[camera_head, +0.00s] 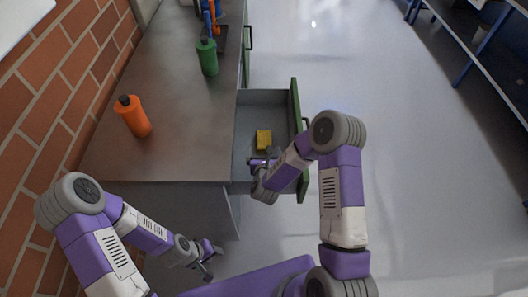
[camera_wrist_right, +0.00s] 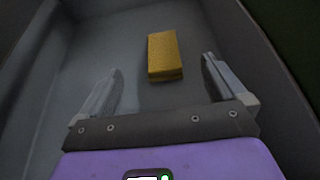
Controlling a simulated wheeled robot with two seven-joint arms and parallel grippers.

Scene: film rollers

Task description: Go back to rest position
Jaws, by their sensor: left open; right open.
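My right gripper (camera_head: 262,162) is over the open drawer (camera_head: 266,98), just on the near side of a yellow block (camera_head: 264,139). In the right wrist view the right gripper (camera_wrist_right: 158,92) is open and empty. The yellow block (camera_wrist_right: 163,55) lies on the drawer floor beyond and between its fingertips, apart from them. My left gripper (camera_head: 212,262) is open and empty, low in front of the cabinet's near end.
A grey countertop (camera_head: 170,85) holds an orange bottle (camera_head: 134,116), a green bottle (camera_head: 207,56) and a blue item (camera_head: 208,15) at the back. A brick wall (camera_head: 62,85) borders the left. Open floor (camera_head: 400,140) lies right. A blue-framed rack (camera_head: 475,45) stands far right.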

